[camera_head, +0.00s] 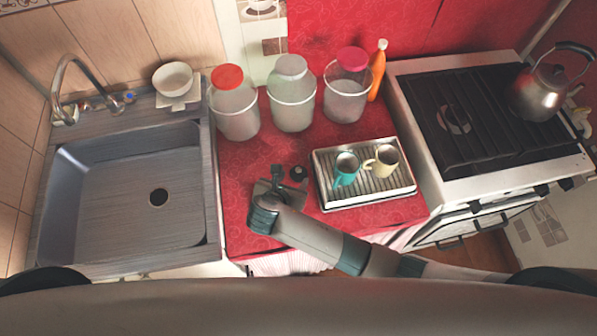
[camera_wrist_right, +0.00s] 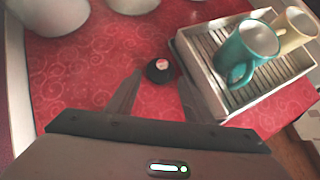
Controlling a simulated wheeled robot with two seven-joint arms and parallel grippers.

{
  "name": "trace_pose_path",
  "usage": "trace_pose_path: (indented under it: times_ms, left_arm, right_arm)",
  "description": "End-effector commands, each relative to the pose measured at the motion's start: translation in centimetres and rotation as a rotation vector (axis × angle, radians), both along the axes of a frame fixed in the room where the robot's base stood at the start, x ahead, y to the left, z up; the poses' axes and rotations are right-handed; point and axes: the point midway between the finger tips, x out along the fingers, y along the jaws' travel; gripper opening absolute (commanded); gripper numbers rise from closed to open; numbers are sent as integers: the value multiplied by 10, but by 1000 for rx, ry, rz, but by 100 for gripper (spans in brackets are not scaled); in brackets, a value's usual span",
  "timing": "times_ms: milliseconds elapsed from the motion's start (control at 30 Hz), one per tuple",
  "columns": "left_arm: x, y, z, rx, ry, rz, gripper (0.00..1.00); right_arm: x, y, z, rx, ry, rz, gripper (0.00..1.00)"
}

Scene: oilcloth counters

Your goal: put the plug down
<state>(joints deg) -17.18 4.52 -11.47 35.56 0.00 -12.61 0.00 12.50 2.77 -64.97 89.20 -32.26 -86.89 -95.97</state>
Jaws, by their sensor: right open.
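The black plug (camera_head: 298,173) stands on the red patterned oilcloth counter (camera_head: 245,160), just left of the drying tray. It also shows in the right wrist view (camera_wrist_right: 160,69) as a small dark round piece with a reddish mark on top. My right gripper (camera_head: 275,172) is open, low over the counter beside the plug. In the right wrist view its two fingers (camera_wrist_right: 155,95) are spread, with the plug beyond and between their tips, not gripped. My left gripper is not in view.
A ribbed tray (camera_head: 370,198) holds a teal mug (camera_head: 346,168) and a cream mug (camera_head: 384,160). Three lidded jars (camera_head: 291,100) and an orange bottle (camera_head: 377,70) stand behind. The sink (camera_head: 130,180) is left, the stove (camera_head: 480,110) right. Counter left of the gripper is clear.

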Motion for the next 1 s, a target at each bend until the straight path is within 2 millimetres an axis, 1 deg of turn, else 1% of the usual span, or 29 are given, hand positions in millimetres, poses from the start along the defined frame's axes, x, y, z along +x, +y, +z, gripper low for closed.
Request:
trace_pose_path:
  times_ms: [33,200,400,567,967,1000]
  left_arm:
    - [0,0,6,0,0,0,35]
    - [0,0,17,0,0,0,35]
    - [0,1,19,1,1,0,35]
    - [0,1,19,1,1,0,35]
    - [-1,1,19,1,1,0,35]
    - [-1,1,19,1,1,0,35]
  right_arm:
    - [4,-3,1,-3,0,-1,47]
    - [20,-9,-8,-4,1,-1,47]
    - [32,-12,-23,-2,1,-1,47]
    - [34,-13,-27,-1,0,-1,47]
    - [34,-13,-27,1,0,-1,47]
    - [34,-13,-27,1,0,-1,42]
